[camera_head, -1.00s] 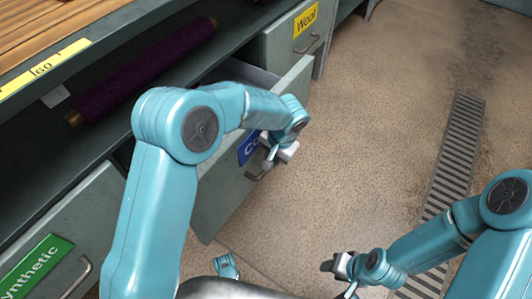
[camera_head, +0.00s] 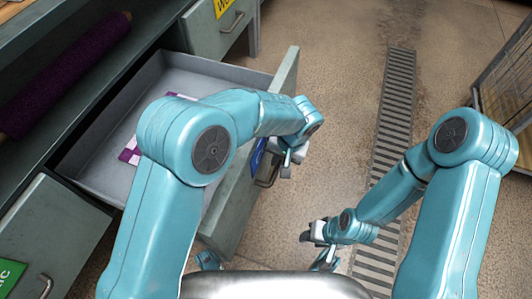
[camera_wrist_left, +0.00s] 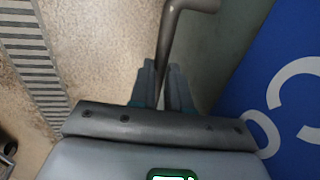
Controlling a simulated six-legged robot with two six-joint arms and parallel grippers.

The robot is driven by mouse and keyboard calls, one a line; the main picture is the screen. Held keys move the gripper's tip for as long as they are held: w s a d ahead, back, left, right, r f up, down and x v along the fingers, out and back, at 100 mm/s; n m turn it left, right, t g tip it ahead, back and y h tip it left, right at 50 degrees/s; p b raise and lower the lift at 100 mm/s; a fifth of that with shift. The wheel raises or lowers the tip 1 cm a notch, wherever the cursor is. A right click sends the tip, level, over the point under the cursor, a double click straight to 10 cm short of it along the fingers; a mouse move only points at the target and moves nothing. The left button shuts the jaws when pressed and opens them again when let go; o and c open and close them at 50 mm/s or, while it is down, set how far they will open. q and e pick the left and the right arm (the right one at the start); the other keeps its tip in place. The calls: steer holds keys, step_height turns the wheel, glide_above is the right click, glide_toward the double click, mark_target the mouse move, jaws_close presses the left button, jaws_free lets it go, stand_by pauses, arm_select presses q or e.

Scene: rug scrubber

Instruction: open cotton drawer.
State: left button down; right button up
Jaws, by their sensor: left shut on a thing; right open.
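The cotton drawer (camera_head: 237,205) is pulled well out of the grey-green cabinet, and its grey inside shows. A purple and white item (camera_head: 130,152) lies in it, partly hidden by my left arm. The drawer's front bears a blue label (camera_head: 258,155), mostly hidden; it fills the right of the left wrist view (camera_wrist_left: 290,85). My left gripper (camera_head: 286,162) is at the drawer's front, shut on the metal handle (camera_head: 267,178). In the left wrist view the handle (camera_wrist_left: 176,30) runs down between the fingers (camera_wrist_left: 163,88). My right gripper (camera_head: 314,237) is open and empty above the floor.
A drawer with a yellow label (camera_head: 222,28) is closed behind the cotton drawer. A drawer with a green label (camera_head: 10,278) is at the lower left. A purple roll (camera_head: 65,75) lies on the shelf. A wire cage (camera_head: 503,85) stands at the right. The floor beside the drain grate (camera_head: 394,105) is clear.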

arm_select(q)
steer(key=shift+s+d+r, duration=0.1)
steer(key=shift+s+d, duration=0.05)
steer(key=shift+d, duration=0.6)
arm_select(e)
steer(key=shift+a, duration=0.15)
arm_select(q)
steer(key=c, duration=1.1)
jaws_free()
arm_select(e)
steer(key=shift+w, duration=0.1)
